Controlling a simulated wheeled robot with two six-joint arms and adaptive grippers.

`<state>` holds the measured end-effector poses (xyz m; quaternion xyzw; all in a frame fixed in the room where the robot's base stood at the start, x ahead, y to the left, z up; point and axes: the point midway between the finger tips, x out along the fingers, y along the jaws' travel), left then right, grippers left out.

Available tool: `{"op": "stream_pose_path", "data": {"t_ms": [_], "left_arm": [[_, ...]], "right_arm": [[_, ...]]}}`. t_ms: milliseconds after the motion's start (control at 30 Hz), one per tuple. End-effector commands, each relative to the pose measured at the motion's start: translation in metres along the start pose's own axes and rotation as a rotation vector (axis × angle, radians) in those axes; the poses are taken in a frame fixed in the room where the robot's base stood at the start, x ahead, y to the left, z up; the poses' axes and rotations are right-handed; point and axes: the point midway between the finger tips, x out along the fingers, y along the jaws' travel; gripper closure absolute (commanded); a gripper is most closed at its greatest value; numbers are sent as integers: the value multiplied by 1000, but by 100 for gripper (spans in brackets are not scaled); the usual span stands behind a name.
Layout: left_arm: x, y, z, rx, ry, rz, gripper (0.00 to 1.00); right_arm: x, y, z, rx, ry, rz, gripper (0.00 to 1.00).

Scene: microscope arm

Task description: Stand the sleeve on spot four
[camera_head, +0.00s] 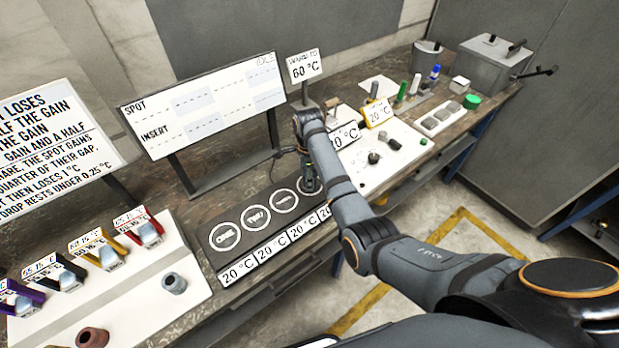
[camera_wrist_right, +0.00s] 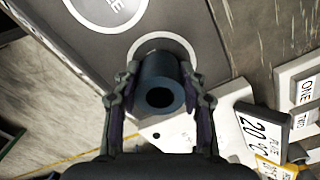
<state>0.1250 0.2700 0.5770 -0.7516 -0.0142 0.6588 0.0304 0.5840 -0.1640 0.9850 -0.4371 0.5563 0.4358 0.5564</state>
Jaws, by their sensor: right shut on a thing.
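My right gripper (camera_head: 309,178) is at the fourth ringed spot (camera_head: 318,192), at the right end of the dark strip, in the head view. In the right wrist view my right gripper (camera_wrist_right: 160,98) is shut on a dark blue hollow sleeve (camera_wrist_right: 160,72), one finger on each side. The sleeve's open end faces the wrist camera, and it overlaps the white ring of the spot (camera_wrist_right: 163,37). I cannot tell whether its far end touches the strip. In the head view the sleeve is mostly hidden by the gripper. My left gripper is out of view.
Spots one (camera_head: 225,236), two (camera_head: 255,218) and three (camera_head: 285,200) are bare. A grey ring-like piece (camera_head: 174,283) and a brown one (camera_head: 92,338) stand on the pale board at left. A white panel with knobs (camera_head: 385,155) lies close to the right of my gripper.

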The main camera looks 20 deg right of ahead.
Motion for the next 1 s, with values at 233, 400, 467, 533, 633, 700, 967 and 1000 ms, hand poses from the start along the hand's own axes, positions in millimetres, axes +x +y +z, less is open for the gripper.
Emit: {"op": "stream_pose_path", "data": {"t_ms": [233, 400, 467, 533, 633, 700, 967, 1000], "left_arm": [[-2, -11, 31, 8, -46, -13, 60], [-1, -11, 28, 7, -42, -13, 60], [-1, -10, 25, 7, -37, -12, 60], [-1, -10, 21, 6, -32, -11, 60], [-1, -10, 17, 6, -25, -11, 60], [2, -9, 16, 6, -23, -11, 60], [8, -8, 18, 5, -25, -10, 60], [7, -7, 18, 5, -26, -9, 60]], "right_arm": [[3, 0, 0, 0, 0, 0, 39], [3, 0, 0, 0, 0, 0, 35], [2, 0, 0, 0, 0, 0, 35], [2, 0, 0, 0, 0, -1, 35], [-3, -1, 0, 0, -1, -2, 35], [-12, -2, 0, 0, -2, -5, 35], [-80, -2, 0, -1, -2, -5, 35], [-90, -1, 0, -1, -2, -4, 35]]}}
